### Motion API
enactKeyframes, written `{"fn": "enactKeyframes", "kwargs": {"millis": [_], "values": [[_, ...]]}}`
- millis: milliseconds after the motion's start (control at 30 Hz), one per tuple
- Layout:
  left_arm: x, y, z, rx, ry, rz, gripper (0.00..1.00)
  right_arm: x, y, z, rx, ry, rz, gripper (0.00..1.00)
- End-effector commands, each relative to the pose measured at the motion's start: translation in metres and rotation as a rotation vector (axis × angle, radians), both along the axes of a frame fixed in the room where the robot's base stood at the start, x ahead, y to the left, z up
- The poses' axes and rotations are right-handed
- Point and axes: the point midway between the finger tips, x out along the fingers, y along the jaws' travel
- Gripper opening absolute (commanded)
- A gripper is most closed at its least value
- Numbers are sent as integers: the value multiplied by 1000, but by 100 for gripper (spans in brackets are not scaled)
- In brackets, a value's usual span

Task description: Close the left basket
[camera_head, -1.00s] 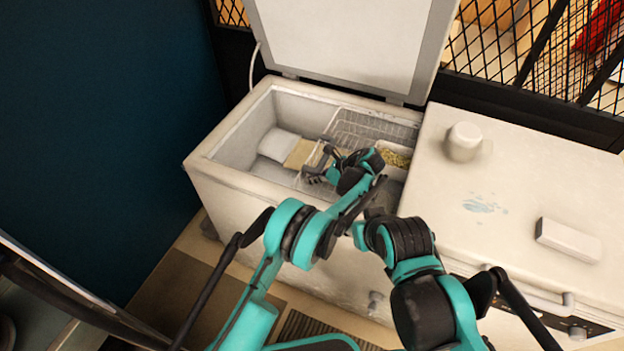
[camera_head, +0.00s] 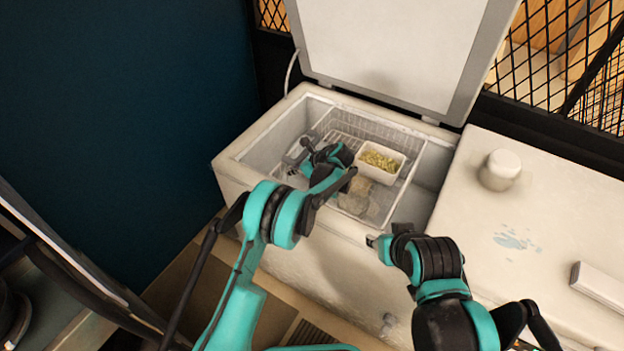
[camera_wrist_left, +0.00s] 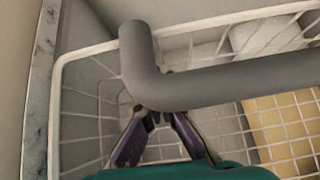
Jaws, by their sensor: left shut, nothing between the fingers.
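A white wire basket (camera_head: 422,150) sits inside the open white chest freezer (camera_head: 240,188), toward the left end. It holds a white tub of green-yellow beans (camera_head: 380,163) and pale bags (camera_head: 358,196). My left gripper (camera_head: 292,166) is shut and empty at the basket's left end, reaching in over the freezer's front wall. In the left wrist view the basket's rim (camera_wrist_left: 88,52) and mesh surround the shut left fingers (camera_wrist_left: 165,118). A grey bent bar (camera_wrist_left: 235,86) crosses close in front; I cannot tell its part.
The freezer lid (camera_head: 400,50) stands raised at the back. A gap (camera_head: 425,190) is open inside the freezer, right of the basket. My right arm is in front of the freezer.

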Motion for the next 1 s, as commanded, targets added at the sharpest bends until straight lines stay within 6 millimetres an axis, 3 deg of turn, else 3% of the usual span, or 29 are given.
{"fn": "enactKeyframes", "kwargs": {"millis": [33,200,433,700,1000], "values": [[8,15,0,1,-2,6,0,0,0,-1,0,0,0,40],[32,50,0,0,-1,5,0,0,0,-2,0,0,0,40],[55,83,0,0,0,3,0,0,0,-3,0,0,0,40],[68,102,0,0,0,1,0,0,0,-3,0,0,0,40],[71,106,1,3,-3,2,0,0,0,-3,0,0,0,40]]}}
